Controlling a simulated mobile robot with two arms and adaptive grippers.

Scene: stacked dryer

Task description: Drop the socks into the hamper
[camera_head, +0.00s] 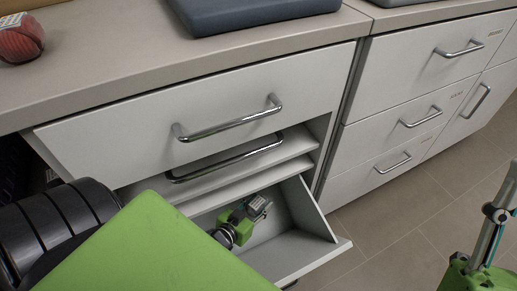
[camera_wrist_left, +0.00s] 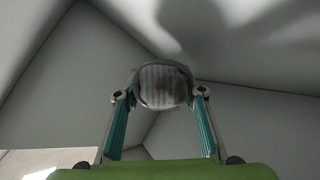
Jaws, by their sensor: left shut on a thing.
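A grey striped, rolled sock bundle (camera_wrist_left: 160,86) is between the two fingertips of my left gripper (camera_wrist_left: 161,95). My left gripper is shut on it. In the head view my left gripper (camera_head: 250,213) reaches down into an open pull-out bin (camera_head: 310,208) under the counter, with the socks (camera_head: 260,206) at its tip. The wrist view shows pale bin walls around the socks, which look clear of them. No separate hamper shows. Part of my right gripper (camera_head: 494,222) shows at the right edge; its opening cannot be judged.
The drawer above the bin, with a chrome handle (camera_head: 228,122), is pulled out over its back part. A second handle (camera_head: 226,162) is just below. Closed drawers (camera_head: 400,118) stand at right. Floor (camera_head: 395,235) is clear.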

